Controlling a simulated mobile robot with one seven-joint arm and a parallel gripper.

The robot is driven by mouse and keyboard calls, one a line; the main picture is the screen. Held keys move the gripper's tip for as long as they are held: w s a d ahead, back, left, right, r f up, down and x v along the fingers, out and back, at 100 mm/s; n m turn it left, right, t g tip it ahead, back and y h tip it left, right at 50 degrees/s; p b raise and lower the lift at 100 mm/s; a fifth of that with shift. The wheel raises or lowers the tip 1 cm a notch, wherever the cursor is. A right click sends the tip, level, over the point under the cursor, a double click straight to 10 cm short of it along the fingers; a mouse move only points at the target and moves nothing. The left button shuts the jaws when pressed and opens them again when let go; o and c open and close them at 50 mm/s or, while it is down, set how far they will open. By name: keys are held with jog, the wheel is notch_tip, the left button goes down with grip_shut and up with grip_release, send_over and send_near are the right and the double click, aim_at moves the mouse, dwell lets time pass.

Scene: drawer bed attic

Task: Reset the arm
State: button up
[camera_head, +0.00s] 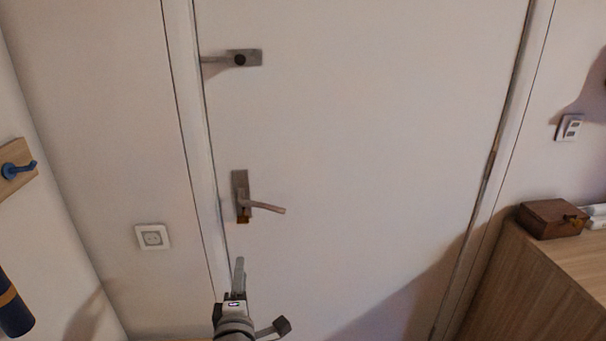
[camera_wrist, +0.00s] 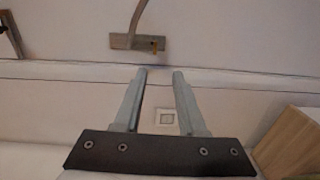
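My gripper (camera_head: 239,272) reaches up from the bottom of the head view, in front of the lower left part of a closed white door (camera_head: 370,130). In the wrist view my gripper (camera_wrist: 159,74) shows two grey fingers standing apart with nothing between them. The door's lever handle (camera_head: 265,207) is above the gripper in the head view and looks apart from it. The handle also shows at the top of the wrist view (camera_wrist: 140,22), beyond the fingertips.
A latch (camera_head: 240,58) is higher on the door. A wall socket (camera_head: 152,237) is to the left. A wooden cabinet (camera_head: 545,290) with a brown box (camera_head: 549,219) stands at the right. A blue hook (camera_head: 18,169) is on the left wall.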

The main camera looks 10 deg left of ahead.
jog(key=w+d+m+g+h+p, duration=0.1)
jog(key=d+m+g+h+p, duration=0.15)
jog(key=d+m+g, duration=0.75)
jog(key=s+d+r+m+g+y+p, duration=0.1)
jog(key=s+d+r+m+p, duration=0.2)
jog(key=d+r, duration=0.35)
jog(key=s+d+r+m+y, duration=0.1)
jog(key=s+d+r+m, duration=0.2)
jog(key=s+d+r, duration=0.3)
jog(key=s+d+r+m+h+p, duration=0.2)
jog(key=s+d+r+m+h, duration=0.1)
jog(key=s+d+r, duration=0.5)
jog(key=s+d+m, duration=0.1)
jog(key=s+d, duration=0.1)
jog(key=shift+s+r+g, duration=0.3)
jog(key=shift+r, duration=0.1)
